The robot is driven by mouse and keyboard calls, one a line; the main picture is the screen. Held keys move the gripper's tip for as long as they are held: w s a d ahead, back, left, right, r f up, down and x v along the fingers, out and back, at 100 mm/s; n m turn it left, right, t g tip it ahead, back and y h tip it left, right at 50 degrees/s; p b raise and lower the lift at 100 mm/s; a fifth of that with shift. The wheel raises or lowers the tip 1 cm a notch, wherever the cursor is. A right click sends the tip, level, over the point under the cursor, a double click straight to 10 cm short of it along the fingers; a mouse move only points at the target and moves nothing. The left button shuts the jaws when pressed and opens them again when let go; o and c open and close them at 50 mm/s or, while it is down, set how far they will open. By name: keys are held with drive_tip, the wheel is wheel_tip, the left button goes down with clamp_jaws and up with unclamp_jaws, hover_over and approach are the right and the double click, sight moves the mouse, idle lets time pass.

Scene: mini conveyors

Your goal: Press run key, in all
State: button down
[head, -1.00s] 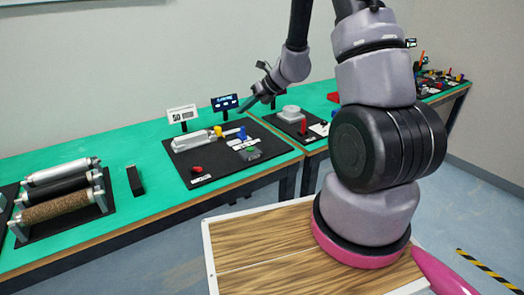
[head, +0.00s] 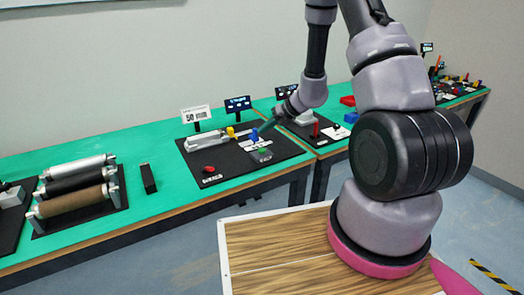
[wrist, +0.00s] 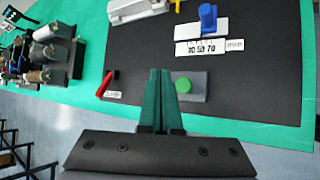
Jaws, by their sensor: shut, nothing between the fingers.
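A round green key (wrist: 183,85) sits on a small grey box (wrist: 197,92) on the black board (wrist: 257,95). The box with the key also shows in the head view (head: 263,155). My gripper (wrist: 160,72) is shut and empty, its two green fingers side by side. In the wrist view its tips appear just left of the green key.
A blue slider (wrist: 207,17) with a number scale stands beyond the key. A red lever (wrist: 108,82) lies to the left. In the head view, a yellow piece (head: 231,132), a "50" sign (head: 196,114) and a lit display (head: 238,104) stand behind. Rollers (head: 78,185) stand farther left.

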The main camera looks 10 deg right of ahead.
sight(264, 150)
drive_tip(key=shift+f, duration=2.8)
drive_tip(key=shift+f, duration=0.15)
drive_tip(key=shift+f, duration=0.25)
